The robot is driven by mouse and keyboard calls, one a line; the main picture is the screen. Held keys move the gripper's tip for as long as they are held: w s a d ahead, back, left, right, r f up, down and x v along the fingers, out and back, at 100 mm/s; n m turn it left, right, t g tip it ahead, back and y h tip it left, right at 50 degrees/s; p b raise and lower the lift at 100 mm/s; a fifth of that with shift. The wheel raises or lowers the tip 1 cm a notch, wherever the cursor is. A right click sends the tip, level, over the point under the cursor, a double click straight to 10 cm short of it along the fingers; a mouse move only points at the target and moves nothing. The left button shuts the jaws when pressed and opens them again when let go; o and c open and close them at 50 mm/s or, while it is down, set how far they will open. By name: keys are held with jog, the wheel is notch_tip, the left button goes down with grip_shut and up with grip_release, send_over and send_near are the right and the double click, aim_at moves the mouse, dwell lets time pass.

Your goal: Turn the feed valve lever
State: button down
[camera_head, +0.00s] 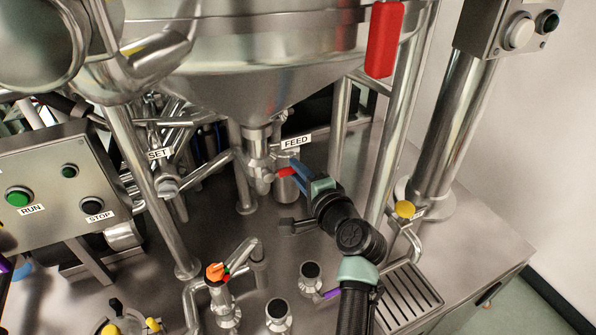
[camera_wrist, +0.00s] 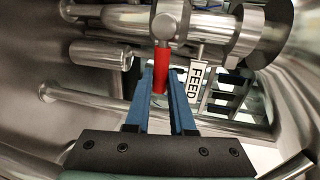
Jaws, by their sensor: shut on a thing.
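The feed valve lever has a red handle (camera_head: 287,172), below the FEED label (camera_head: 296,142) under the steel hopper. In the wrist view the red handle (camera_wrist: 161,70) hangs from a round steel knob (camera_wrist: 163,27), with the FEED label (camera_wrist: 196,82) to its right. My gripper (camera_head: 298,172) reaches in from the right at the lever. In the wrist view its two blue fingers (camera_wrist: 161,88) are shut on the red handle, one on each side. The handle's lower end lies between the fingers.
The steel hopper (camera_head: 260,80) hangs above my gripper, with support legs (camera_head: 395,130) close to my arm. A RUN/STOP panel (camera_head: 55,170) is at left. A drain grate (camera_head: 408,298) is at right.

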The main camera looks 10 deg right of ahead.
jog(key=c, duration=0.8)
grip_release()
jog(key=b+v, duration=0.2)
jog(key=v, duration=1.1)
jog(key=shift+b, duration=0.3)
